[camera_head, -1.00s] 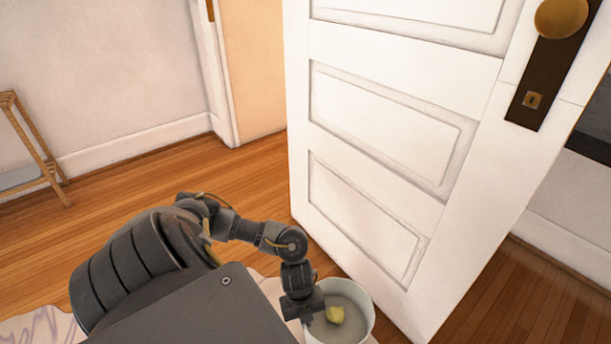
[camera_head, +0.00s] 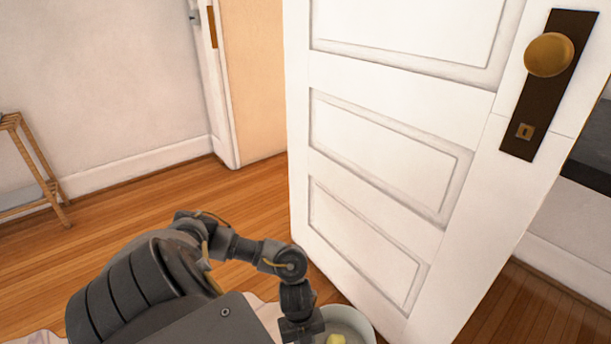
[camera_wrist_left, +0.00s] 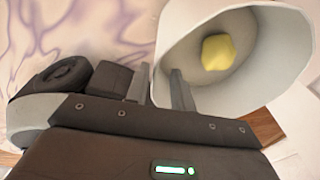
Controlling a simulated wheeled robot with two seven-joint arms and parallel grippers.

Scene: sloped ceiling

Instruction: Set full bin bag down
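A white round bin (camera_head: 364,326) is at the bottom of the head view, partly cut off by the picture edge. It also shows in the left wrist view (camera_wrist_left: 285,60), with its mouth facing the camera and a yellow lump (camera_wrist_left: 216,52) inside. My left gripper (camera_wrist_left: 160,88) is at the bin's rim, one finger outside and one inside, with the wall between them. It appears closed on that wall. In the head view my left gripper (camera_head: 302,330) is at the bin's left side. No separate bag can be made out. My right gripper is not in view.
A white panelled door (camera_head: 390,150) with a brass knob (camera_head: 549,54) stands open just behind the bin. Wooden floor (camera_head: 120,235) is clear to the left. A small wooden stand (camera_head: 40,165) is at the far left. A pale, purple-patterned surface (camera_wrist_left: 60,35) shows beside the bin.

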